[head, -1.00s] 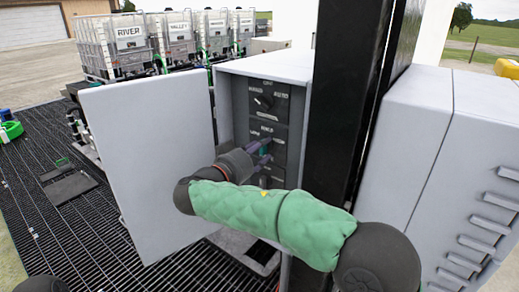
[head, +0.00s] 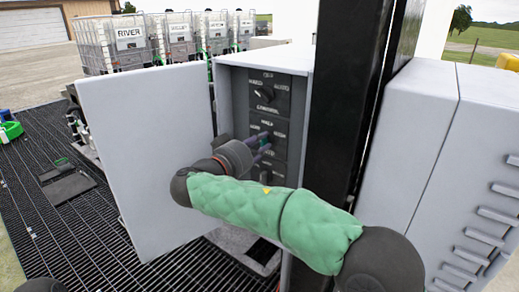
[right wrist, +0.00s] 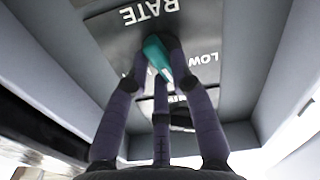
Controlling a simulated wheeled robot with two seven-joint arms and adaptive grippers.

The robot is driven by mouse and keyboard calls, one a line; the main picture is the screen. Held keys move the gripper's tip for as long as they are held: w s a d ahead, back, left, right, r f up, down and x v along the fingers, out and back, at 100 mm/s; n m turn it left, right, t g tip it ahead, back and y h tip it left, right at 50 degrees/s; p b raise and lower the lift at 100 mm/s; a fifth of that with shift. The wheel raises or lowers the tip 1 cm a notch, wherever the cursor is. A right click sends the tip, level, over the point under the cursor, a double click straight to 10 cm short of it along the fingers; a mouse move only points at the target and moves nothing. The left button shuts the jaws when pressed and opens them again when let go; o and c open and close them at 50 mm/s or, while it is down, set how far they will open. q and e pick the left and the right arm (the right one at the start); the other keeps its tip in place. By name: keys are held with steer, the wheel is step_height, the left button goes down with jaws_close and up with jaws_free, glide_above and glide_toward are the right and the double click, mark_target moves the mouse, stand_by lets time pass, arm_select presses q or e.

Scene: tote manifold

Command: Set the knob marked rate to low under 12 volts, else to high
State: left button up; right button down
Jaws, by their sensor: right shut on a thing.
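The knob marked rate (right wrist: 157,57) is teal and sits on a dark panel inside the open grey cabinet (head: 222,100). In the right wrist view the word RATE (right wrist: 150,11) shows at the top and LOW (right wrist: 203,59) to the right of the knob. My right gripper (right wrist: 158,68) is shut on this knob, with its purple-grey fingers around it. In the head view my right gripper (head: 262,142) reaches into the cabinet and partly hides the knob. I cannot make out a voltage reading.
Another black knob (head: 265,95) is above on the panel. The cabinet door (head: 145,160) stands open at the left, and a black post (head: 350,110) rises at the right. Several labelled white totes (head: 128,45) stand behind. Dark grating (head: 75,215) covers the floor.

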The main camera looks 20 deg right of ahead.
steer(key=n+b, duration=0.1)
steer(key=n, duration=0.2)
steer(key=shift+w+a+n, duration=0.1)
steer(key=shift+n, duration=0.2)
steer(key=n, duration=0.4)
steer(key=shift+w+r+n, duration=0.1)
steer(key=shift+n, duration=0.3)
steer(key=c, duration=1.1)
jaws_free()
steer(key=shift+o, duration=0.2)
steer(key=shift+a, duration=0.1)
steer(key=v, duration=1.2)
